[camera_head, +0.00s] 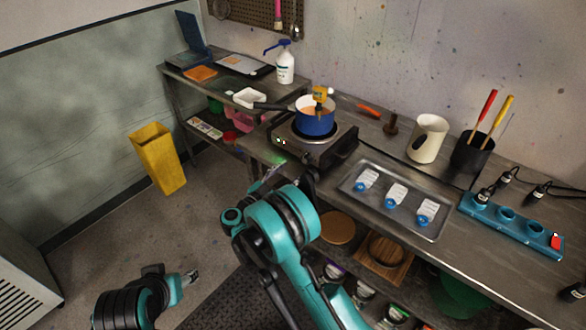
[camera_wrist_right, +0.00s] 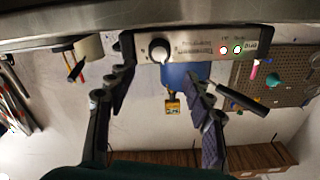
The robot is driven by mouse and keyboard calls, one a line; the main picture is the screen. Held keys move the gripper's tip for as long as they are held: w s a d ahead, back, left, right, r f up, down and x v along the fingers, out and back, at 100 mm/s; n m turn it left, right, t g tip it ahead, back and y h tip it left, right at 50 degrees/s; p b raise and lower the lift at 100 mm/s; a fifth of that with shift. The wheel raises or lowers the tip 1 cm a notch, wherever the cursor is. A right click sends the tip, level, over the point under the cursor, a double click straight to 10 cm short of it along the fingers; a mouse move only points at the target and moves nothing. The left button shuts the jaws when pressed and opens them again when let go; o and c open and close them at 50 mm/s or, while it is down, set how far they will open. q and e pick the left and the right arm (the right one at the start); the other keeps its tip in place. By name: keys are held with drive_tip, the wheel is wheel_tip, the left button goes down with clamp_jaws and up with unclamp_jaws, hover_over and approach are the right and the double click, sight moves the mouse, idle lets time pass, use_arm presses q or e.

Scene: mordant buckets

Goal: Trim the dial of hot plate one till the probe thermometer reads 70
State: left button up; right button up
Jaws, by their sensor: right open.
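Hot plate one, as I take it, is the steel hot plate (camera_head: 312,150) on the bench, carrying a blue pot (camera_head: 314,122). A yellow probe thermometer (camera_head: 321,93) stands at the pot; its reading is too small to make out.
A steel tray (camera_head: 352,200) with several labelled blue-capped items lies right of the hot plate. The pot's black handle (camera_head: 270,106) sticks out left. A yellow bin (camera_head: 158,160) stands on the floor.

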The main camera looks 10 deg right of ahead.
sight(304, 160)
drive_tip(key=b+x, duration=0.1)
drive_tip(key=x, duration=0.6)
drive_tip(key=shift+w+d+f+b, duration=0.15)
drive_tip(key=shift+w+d+b, duration=0.05)
drive_tip(key=shift+d+b, duration=0.15)
drive_tip(key=c, duration=1.2)
